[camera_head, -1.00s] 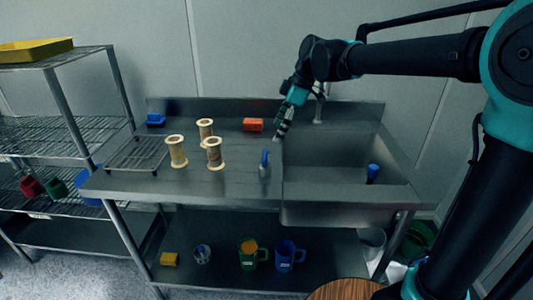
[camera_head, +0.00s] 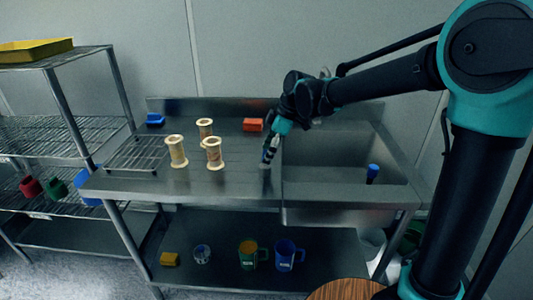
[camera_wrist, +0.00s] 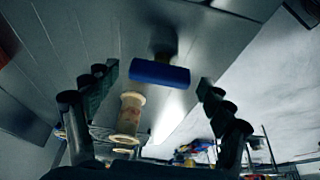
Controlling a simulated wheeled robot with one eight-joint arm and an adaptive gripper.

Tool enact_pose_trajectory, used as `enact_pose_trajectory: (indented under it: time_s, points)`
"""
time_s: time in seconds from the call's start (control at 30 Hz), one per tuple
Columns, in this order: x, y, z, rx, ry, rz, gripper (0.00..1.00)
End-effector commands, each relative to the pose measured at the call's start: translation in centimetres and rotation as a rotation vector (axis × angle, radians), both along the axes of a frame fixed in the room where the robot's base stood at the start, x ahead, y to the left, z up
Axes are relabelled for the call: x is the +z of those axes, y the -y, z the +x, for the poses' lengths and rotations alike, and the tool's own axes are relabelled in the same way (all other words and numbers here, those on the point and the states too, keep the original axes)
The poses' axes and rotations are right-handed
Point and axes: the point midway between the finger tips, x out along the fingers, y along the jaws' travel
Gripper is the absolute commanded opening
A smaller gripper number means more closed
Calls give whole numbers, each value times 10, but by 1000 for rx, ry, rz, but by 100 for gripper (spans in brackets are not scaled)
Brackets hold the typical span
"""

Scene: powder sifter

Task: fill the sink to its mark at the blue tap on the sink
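The sink basin (camera_head: 325,160) is set into the right of the steel counter; its mark and any water cannot be made out. The blue tap handle (camera_wrist: 159,74) is a short blue bar on a dark stem in the wrist view. In the head view my gripper covers its blue part, and only its grey base (camera_head: 265,172) shows, left of the basin. My gripper (camera_head: 268,156) points down at the tap. In the wrist view my gripper (camera_wrist: 158,90) is open, with one finger on either side of the handle and gaps to both.
Several wooden spools (camera_head: 177,152) stand on the counter to the left, with an orange block (camera_head: 252,125) behind. A blue-topped object (camera_head: 372,173) stands in the basin. Mugs (camera_head: 285,255) are on the lower shelf. A wire rack (camera_head: 60,137) stands at left.

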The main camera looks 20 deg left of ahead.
Motion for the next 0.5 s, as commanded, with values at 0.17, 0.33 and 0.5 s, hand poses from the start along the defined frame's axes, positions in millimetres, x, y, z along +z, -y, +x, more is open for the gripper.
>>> enact_pose_trajectory:
  time_s: [0.17,0.33,0.5]
  points:
    - [0,0,0,0,0,0,57]
    - [0,0,0,0,0,0,36]
    - [0,0,0,-5,0,0,33]
